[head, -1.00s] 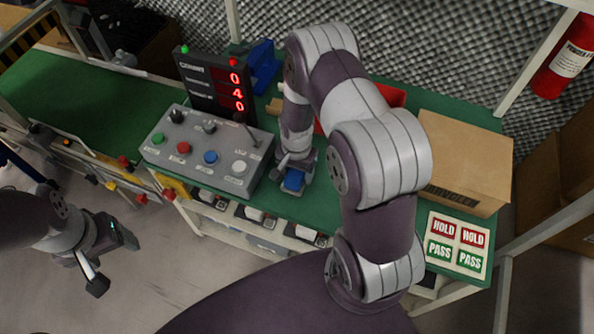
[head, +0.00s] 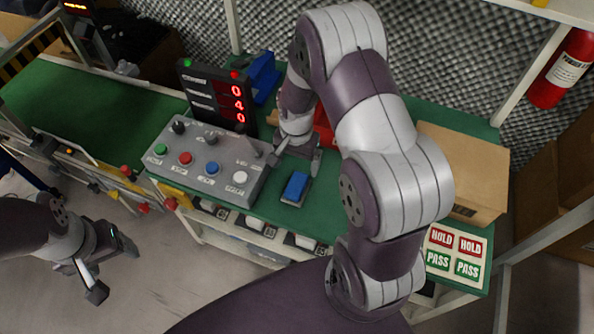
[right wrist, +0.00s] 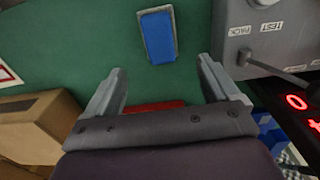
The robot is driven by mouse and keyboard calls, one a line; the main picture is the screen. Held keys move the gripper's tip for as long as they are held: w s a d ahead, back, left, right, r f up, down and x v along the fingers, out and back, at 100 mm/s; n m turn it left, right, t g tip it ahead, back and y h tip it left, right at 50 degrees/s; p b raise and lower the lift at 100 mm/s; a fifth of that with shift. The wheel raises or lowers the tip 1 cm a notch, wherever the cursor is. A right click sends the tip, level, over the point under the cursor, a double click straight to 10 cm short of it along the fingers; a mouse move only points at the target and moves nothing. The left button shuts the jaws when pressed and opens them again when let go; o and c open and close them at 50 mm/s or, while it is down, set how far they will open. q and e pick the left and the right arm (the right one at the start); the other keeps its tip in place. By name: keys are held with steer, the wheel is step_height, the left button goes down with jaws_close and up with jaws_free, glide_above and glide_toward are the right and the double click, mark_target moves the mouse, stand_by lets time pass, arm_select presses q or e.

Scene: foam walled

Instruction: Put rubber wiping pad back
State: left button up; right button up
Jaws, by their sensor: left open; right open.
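The blue rubber wiping pad (head: 297,185) lies on the green bench top, just right of the grey control box. A grey border shows along part of its edge; in the right wrist view the pad (right wrist: 160,36) sits slightly off-centre on that grey patch. My right gripper (head: 296,162) is open and empty, behind the pad and apart from it. In the right wrist view its two fingers (right wrist: 160,78) are spread with green bench between them, and the pad lies beyond their tips. My left gripper (head: 114,268) is open and empty over the floor at the lower left.
The grey control box (head: 208,165) with buttons and a lever stands left of the pad, with a red-digit counter (head: 217,95) behind it. A cardboard box (head: 470,165) and a HOLD/PASS card (head: 454,252) are at the right. A red bin (head: 323,125) is partly hidden behind my arm.

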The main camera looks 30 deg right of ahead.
steer(key=s+a+r+n+t, duration=0.1)
steer(key=s+a+r+n, duration=0.4)
steer(key=s+r+n, duration=0.4)
step_height(320, 180, up, 3)
steer(key=shift+s+a+r+n, duration=0.2)
steer(key=shift+a+n, duration=0.15)
steer(key=shift+n, duration=0.25)
step_height(320, 180, up, 9)
steer(key=p, duration=0.9)
steer(key=shift+f, duration=0.1)
